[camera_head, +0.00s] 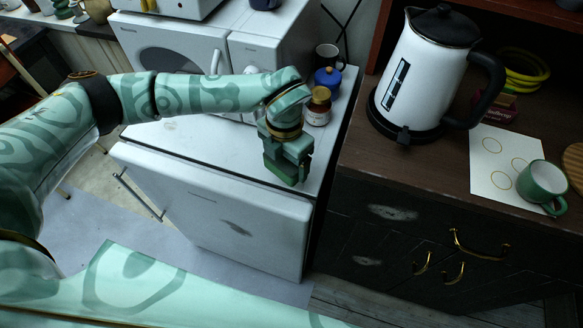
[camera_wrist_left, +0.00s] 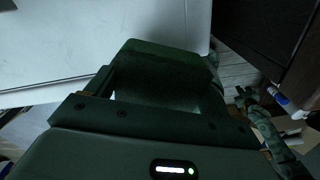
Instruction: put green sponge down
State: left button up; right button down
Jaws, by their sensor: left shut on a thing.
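The green sponge (camera_wrist_left: 165,52) shows in the left wrist view as a dark green block between the fingers. My left gripper (camera_head: 289,168) is shut on it, pointing down over the front right part of the white fridge top (camera_head: 215,152). In the head view the sponge is hard to tell from the green fingers (camera_head: 283,172). I cannot tell whether the sponge touches the fridge top.
A jar (camera_head: 318,107), a blue pot (camera_head: 327,80) and a dark mug (camera_head: 328,57) stand just behind the gripper. A white microwave (camera_head: 172,45) is at the back. On the right counter stand a kettle (camera_head: 418,75) and a green mug (camera_head: 541,184).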

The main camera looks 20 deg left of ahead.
aim_at(290, 167)
pick_arm(q)
jog(key=shift+w+d+f, duration=0.2)
jog(key=shift+w+f, duration=0.6)
jog(key=shift+f, duration=0.3)
jog(key=shift+w+f+b, duration=0.1)
jog(key=shift+f+b, duration=0.55)
jog(key=shift+f, duration=0.9)
jog(key=shift+f, duration=0.15)
jog(key=o, duration=0.8)
notch_tip(290, 167, up, 12)
jog(key=shift+r+p, duration=0.2)
jog(key=shift+p, duration=1.05)
